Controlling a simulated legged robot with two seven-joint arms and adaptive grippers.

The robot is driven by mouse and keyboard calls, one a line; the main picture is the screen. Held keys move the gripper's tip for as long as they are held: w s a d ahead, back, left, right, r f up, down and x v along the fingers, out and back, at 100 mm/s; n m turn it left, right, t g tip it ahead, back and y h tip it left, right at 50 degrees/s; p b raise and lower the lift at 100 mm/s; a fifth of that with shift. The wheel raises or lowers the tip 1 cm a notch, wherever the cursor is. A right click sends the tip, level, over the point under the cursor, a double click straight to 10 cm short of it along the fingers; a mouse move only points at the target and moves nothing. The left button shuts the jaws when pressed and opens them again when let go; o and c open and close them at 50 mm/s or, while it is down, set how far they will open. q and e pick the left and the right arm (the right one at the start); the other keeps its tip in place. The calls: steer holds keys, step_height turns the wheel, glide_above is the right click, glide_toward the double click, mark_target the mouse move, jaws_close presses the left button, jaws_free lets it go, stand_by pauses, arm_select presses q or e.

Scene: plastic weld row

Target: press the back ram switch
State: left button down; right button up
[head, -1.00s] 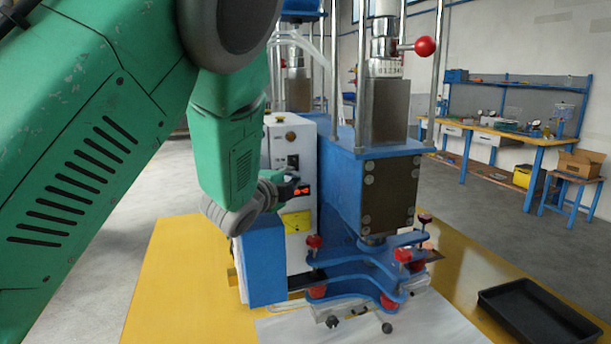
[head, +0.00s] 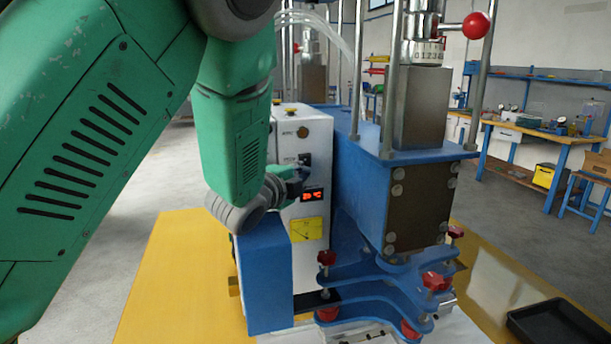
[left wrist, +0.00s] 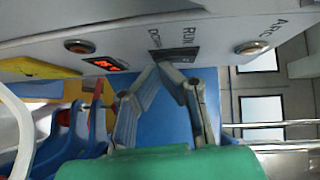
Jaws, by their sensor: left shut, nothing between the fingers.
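The white control box (head: 309,225) stands on the left side of the near blue press. A small dark switch (head: 304,159) is on its face above the lit red display (head: 312,195). In the left wrist view the dark switch (left wrist: 174,54) sits beside RUN and DOWN lettering. My left gripper (head: 299,174) is shut and empty, just below and in front of the switch. In the left wrist view its fingertips (left wrist: 167,67) meet at the switch's lower edge; I cannot tell whether they touch it. My right gripper is not in view.
Blue press frame (head: 365,190) stands right of the box, with red-knobbed clamp plates (head: 385,285) low in front. Round buttons (left wrist: 78,46) flank the switch. A second press (head: 312,85) stands behind. A black tray (head: 555,327) lies at lower right.

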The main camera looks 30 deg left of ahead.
arm_select(q)
steer(key=shift+d, duration=0.2)
steer(key=shift+s, duration=0.25)
steer(key=s, duration=0.6)
steer(key=shift+s+d+r, duration=0.15)
steer(key=shift+s+r, duration=0.1)
steer(key=shift+s, duration=0.15)
